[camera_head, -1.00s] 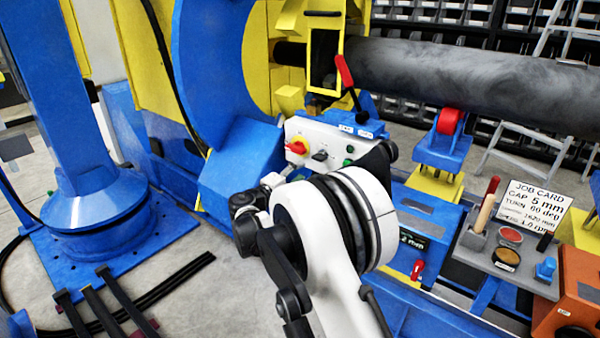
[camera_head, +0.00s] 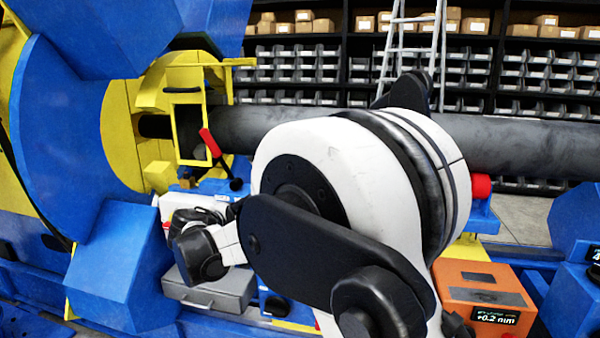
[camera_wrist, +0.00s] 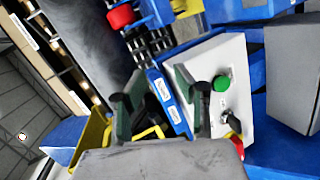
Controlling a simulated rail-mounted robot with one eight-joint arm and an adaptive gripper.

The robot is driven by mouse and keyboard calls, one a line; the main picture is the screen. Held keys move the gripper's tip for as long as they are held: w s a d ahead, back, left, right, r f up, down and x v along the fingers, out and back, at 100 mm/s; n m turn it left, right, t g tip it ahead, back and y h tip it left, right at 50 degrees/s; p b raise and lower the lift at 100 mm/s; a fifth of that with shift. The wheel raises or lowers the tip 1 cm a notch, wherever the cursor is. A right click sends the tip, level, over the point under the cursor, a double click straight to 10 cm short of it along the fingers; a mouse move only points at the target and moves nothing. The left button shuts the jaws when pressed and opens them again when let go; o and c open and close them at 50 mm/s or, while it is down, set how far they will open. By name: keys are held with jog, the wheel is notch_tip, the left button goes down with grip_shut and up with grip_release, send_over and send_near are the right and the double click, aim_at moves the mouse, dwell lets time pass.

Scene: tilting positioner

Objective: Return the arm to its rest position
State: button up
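My arm (camera_head: 330,180), white with black joint covers, fills the middle of the head view and is bent. My gripper cannot be made out in the head view. In the wrist view my gripper (camera_wrist: 158,80) shows two dark green fingers standing apart, with nothing seen held between them. Beyond the fingers is a white control box (camera_wrist: 210,70) with a green button (camera_wrist: 221,83), a black knob and a red switch handle. A blue plate with white labels (camera_wrist: 168,98) lies beside it. I cannot tell the exact gap to the box.
A dark pipe (camera_head: 520,147) runs across behind my arm into the blue and yellow positioner (camera_head: 60,130). A red-handled lever (camera_head: 210,143) stands by its yellow frame. A grey case (camera_head: 212,290) and an orange box with a display (camera_head: 485,285) sit below. Shelves and a ladder (camera_head: 412,40) stand behind.

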jog(key=s+d+r+m+g+p, duration=0.1)
jog(key=s+d+r+m, duration=0.15)
jog(key=s+d, duration=0.4)
jog(key=s+d+r+m+g+y+p, duration=0.1)
jog(key=s+d+r+g, duration=0.2)
jog(key=d, duration=0.7)
jog(key=s+d+r+m+p, duration=0.2)
jog(key=s+d+r, duration=0.25)
jog(key=d, duration=0.35)
jog(key=s+d+f+m+y+p, duration=0.1)
jog(key=s+d+m, duration=0.1)
jog(key=s, duration=0.7)
jog(key=s+d+f+m+g+y+p, duration=0.1)
jog(key=s+d+m, duration=0.1)
jog(key=s+d, duration=0.3)
jog(key=s+d+f+m+g+y+p, duration=0.1)
jog(key=s+d, duration=0.3)
jog(key=s, duration=0.9)
jog(key=shift+s+f+m+y+p, duration=0.15)
jog(key=shift+s+m+y+p, duration=0.15)
jog(key=shift+m+y+p, duration=0.2)
